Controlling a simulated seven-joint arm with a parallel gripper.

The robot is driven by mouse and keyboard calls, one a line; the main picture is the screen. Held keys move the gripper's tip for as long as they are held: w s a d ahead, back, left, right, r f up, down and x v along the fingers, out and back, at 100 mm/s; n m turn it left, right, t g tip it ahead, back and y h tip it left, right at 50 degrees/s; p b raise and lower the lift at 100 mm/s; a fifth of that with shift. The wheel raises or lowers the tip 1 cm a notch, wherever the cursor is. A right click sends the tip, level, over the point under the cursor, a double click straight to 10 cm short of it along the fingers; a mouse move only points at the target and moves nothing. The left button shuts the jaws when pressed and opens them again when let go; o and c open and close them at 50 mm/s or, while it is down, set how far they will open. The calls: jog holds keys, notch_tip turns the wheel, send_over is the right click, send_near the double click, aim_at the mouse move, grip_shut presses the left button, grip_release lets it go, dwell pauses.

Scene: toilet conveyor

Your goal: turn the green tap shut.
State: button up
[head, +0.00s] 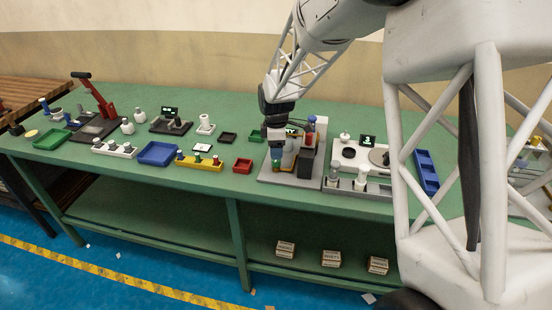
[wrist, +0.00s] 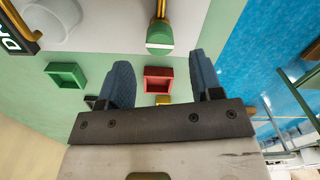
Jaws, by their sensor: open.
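The green tap (wrist: 160,43) shows in the wrist view as a green, pale-faced knob on the end of a brass pipe (wrist: 161,10). My gripper (wrist: 159,60) is open. Its two blue-grey fingers stand apart on either side, with the tap just ahead of the gap between them. Nothing is held, and I see no contact with the tap. In the head view, my gripper (head: 276,157) points down at the left side of the grey tap station (head: 275,179). There the tap is hard to make out behind my gripper.
A red tray (wrist: 158,80) and a green tray (wrist: 66,75) lie near the station. To its left in the head view are a yellow block with knobs (head: 200,163) and a blue tray (head: 158,153). A grey holder with bottles (head: 357,188) stands close on the right.

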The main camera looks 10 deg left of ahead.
aim_at(276, 162)
jog(key=shift+f, duration=2.3)
jog(key=c, duration=0.9)
